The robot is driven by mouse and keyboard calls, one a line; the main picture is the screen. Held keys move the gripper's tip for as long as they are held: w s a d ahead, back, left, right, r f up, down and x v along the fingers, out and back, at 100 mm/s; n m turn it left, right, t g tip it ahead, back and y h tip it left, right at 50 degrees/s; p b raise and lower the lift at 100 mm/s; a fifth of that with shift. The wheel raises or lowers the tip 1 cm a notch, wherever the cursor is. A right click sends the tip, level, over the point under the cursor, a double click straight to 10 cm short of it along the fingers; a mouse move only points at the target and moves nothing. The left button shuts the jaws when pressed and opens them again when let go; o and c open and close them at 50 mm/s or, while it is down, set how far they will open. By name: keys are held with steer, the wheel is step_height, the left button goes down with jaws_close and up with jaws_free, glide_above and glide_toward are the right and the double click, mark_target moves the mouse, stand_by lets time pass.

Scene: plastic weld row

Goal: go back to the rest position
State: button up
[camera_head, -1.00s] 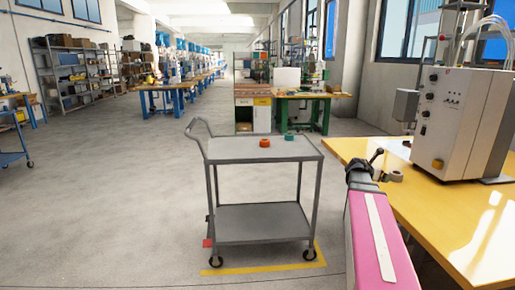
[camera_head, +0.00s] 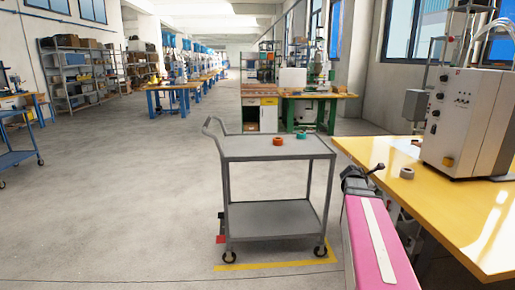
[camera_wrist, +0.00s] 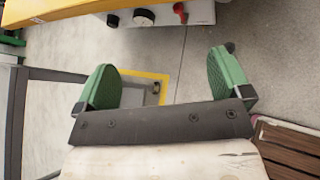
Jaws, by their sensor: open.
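My gripper (camera_wrist: 167,82) is open and empty, with its two green finger pads wide apart over bare floor in the wrist view. In the head view my gripper (camera_head: 360,180) is at the end of my pink arm, in the gap between the grey cart (camera_head: 270,217) and the yellow-topped table (camera_head: 462,232). It appears close to the table's left edge. Its fingers are small and dark there.
An orange ring (camera_head: 278,141) and a teal ring (camera_head: 301,135) lie on the cart's top shelf. A brownish ring (camera_head: 406,173) and a smaller orange piece (camera_head: 447,162) are on the table by the grey machine (camera_head: 469,120).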

steer(key=s+a+f+m+g+y, duration=0.2)
steer(key=s+a+f+m, duration=0.3)
steer(key=a, duration=0.5)
steer(key=s+a+f+m+g+y, duration=0.2)
steer(key=s+a+f+m+y, duration=0.2)
steer(key=s+a+f+m, duration=0.2)
steer(key=s+a+f+m+g+y, duration=0.1)
steer(key=s+a+f+m+y, duration=0.3)
steer(key=a+f+m, duration=0.5)
steer(key=s+a, duration=0.2)
steer(key=a, duration=0.2)
steer(key=shift+a+g, duration=0.4)
steer(key=shift+s+f, duration=0.1)
